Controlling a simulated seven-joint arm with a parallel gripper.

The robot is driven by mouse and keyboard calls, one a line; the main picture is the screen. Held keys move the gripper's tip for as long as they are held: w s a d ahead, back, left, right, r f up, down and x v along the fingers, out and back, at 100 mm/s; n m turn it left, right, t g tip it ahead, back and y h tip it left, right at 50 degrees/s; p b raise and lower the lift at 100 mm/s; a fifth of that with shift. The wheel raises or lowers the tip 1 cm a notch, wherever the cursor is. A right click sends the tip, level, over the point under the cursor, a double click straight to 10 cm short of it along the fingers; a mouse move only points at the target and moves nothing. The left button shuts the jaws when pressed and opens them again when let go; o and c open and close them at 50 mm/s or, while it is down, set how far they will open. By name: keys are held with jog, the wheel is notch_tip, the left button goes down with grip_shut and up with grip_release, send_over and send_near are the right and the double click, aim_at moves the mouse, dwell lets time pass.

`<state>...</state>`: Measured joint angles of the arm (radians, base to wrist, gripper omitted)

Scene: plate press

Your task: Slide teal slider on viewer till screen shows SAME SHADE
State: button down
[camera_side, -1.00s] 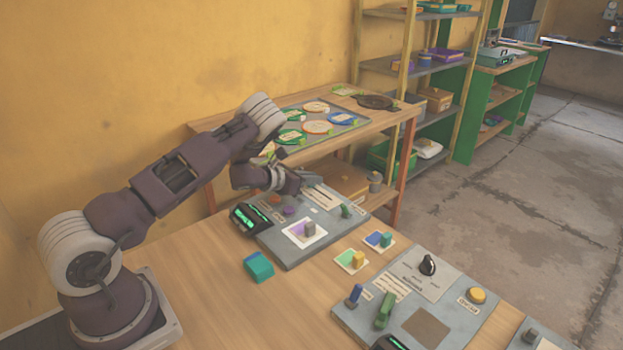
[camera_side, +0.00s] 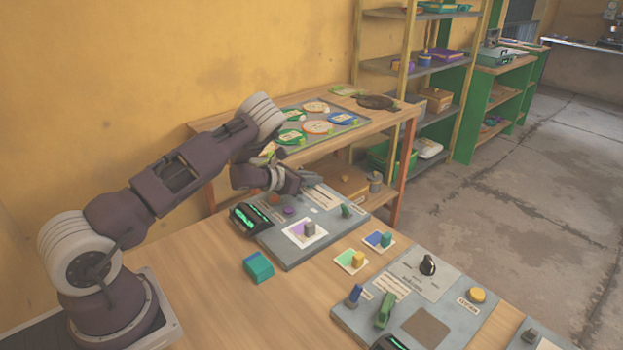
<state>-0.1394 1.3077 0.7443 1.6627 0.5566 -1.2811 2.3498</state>
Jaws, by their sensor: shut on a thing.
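The viewer is a grey panel (camera_side: 290,250) on the wooden table, with a dark screen box (camera_side: 250,218) at its left end showing green text too small to read. My gripper (camera_side: 312,181) is low over the far edge of the panel, jaws shut. What lies between its fingers is hidden by the gripper, so the teal slider's position along its track cannot be made out. A dark green knob (camera_side: 346,211) stands at the panel's right, apart from my gripper. A white card with a purple patch (camera_side: 297,234) and a grey block (camera_side: 309,229) lies on the panel.
A teal block (camera_side: 258,267) lies on the table before the viewer. Two small sample cards (camera_side: 350,262) with coloured blocks lie to its right. A second grey panel (camera_side: 455,300) with handles and knobs is in front right. A tray of discs (camera_side: 303,135) sits behind.

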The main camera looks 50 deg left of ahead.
aim_at(318, 191)
jog(key=shift+d, duration=1.55)
jog(key=c, duration=1.4)
grip_release()
jog(key=shift+c, duration=0.2)
jog(key=v, duration=0.7)
jog(key=shift+r, duration=0.1)
